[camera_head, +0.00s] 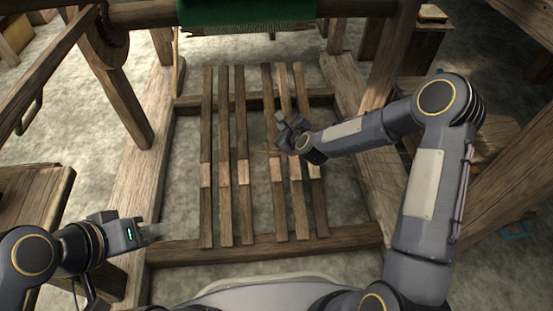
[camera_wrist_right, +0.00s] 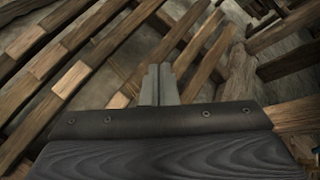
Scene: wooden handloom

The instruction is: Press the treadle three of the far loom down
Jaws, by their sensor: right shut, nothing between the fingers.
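The treadles are long wooden bars lying side by side in a floor frame, in a left group of three and a right group of three, each with a paler block partway along. Counted from the left, the third treadle (camera_head: 243,190) is the rightmost of the left group; no numbers show. My right gripper (camera_head: 281,122) is shut and empty over the right group, hiding part of those bars. In the right wrist view its fingers (camera_wrist_right: 158,85) are together, with treadles behind and to the left. My left gripper (camera_head: 153,231) is left of the treadles, near the frame's front left corner.
The treadle frame's front beam (camera_head: 260,247) and left side beam (camera_head: 140,180) border the bars. A loom post (camera_head: 118,90) slants down at the left. Green cloth (camera_head: 245,10) hangs from the far roller. A wooden bench (camera_head: 32,195) stands at the left.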

